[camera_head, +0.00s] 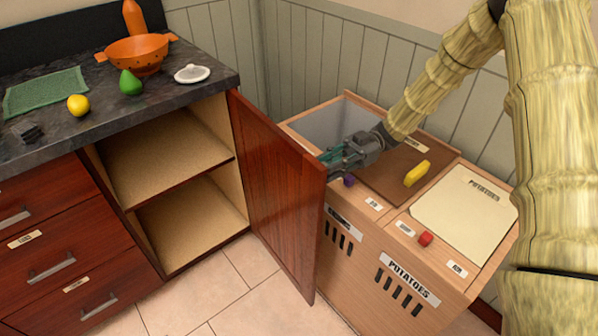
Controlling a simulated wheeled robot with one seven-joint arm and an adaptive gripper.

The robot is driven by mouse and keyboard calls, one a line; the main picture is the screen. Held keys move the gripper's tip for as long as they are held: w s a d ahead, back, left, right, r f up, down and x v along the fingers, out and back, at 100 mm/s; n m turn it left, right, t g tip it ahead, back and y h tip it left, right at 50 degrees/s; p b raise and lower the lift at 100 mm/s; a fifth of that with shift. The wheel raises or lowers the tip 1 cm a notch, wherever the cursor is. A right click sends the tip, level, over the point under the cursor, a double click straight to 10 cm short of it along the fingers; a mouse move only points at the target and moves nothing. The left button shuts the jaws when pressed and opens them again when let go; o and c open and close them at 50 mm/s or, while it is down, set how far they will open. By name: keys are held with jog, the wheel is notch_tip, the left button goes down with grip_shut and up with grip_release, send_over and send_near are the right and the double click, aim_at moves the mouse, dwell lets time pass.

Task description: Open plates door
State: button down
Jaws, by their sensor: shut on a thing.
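The red-brown wooden plates door (278,190) stands wide open, swung out to the right of its cabinet. Its inner face shows; its outer face and any handle there are hidden. My gripper (332,162) reaches in from the right, at the upper free edge of the door. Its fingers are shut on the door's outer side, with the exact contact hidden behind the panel. The cabinet (165,165) shows an upper and a lower shelf, both empty where visible.
A wooden potato bin (395,262) stands right of the door, with a yellow item (417,174) on its brown lid. The counter (165,100) holds an orange colander (138,54), a green pear (130,83) and a lemon (78,105). Tiled floor (235,280) is clear before the cabinet.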

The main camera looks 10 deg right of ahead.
jog(key=shift+w+d+g, duration=0.3)
jog(key=shift+w+d, duration=0.1)
jog(key=shift+d, duration=0.3)
jog(key=c, duration=1.2)
grip_release()
jog(key=v, duration=1.2)
jog(key=shift+r, duration=0.25)
